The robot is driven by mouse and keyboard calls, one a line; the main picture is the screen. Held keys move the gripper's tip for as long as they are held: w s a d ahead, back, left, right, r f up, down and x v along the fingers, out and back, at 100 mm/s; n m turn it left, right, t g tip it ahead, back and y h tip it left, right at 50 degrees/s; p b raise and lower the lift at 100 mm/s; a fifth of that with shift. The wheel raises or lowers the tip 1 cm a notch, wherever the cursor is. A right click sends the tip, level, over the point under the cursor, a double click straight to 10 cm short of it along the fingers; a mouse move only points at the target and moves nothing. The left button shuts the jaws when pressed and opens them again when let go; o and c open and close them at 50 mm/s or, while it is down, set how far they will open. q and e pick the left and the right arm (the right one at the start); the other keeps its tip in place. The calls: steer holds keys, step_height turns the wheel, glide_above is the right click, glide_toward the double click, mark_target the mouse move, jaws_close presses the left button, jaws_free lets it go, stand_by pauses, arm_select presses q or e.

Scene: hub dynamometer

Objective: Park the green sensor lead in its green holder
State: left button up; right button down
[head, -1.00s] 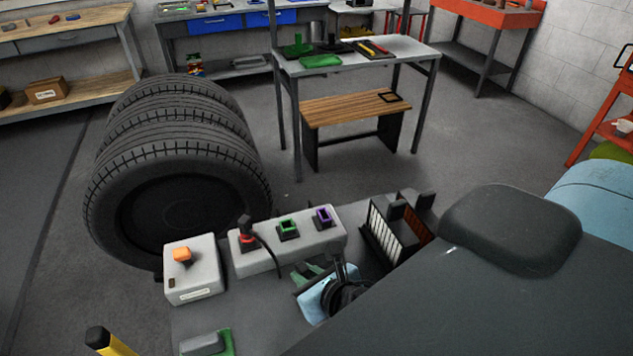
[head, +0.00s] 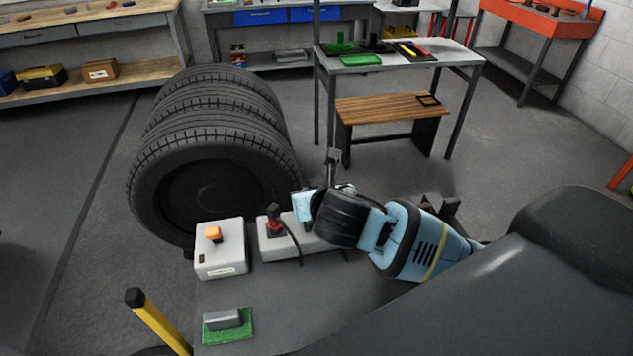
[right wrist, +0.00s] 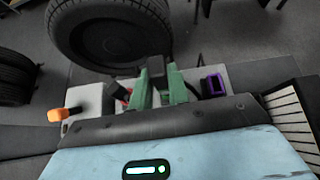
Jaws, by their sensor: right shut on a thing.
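My right gripper (head: 303,204) reaches in from the right over the grey holder box (head: 264,238). In the right wrist view its green fingers (right wrist: 160,88) are shut on a dark block (right wrist: 156,68), apparently the plug of the green sensor lead; no green marking on it shows. The green holder, in the middle of the box, is hidden behind my gripper now. I cannot tell whether the plug touches it. A red-marked plug with a black cable (head: 273,222) stands upright at the box's left end. The purple holder (right wrist: 214,85) is empty, right of my fingers. My left gripper is out of view.
A grey box with an orange button (head: 221,252) stands left of the holder box. Large tyres (head: 211,170) stand behind. A grey block on a green pad (head: 228,325) lies in front, near a yellow post (head: 157,318). The bench's front middle is clear.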

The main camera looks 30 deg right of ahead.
steer(key=shift+w+d+r, duration=0.15)
steer(key=shift+w+r, duration=0.45)
steer(key=shift+r, duration=0.25)
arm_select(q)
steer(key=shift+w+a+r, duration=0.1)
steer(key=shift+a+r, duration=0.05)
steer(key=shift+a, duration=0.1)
arm_select(e)
steer(key=shift+f, duration=0.1)
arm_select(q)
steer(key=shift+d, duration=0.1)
arm_select(e)
steer(key=shift+f, duration=2.6)
steer(key=shift+f, duration=0.7)
steer(key=shift+f, duration=0.7)
steer(key=c, duration=1.3)
jaws_free()
steer(key=shift+o, duration=0.2)
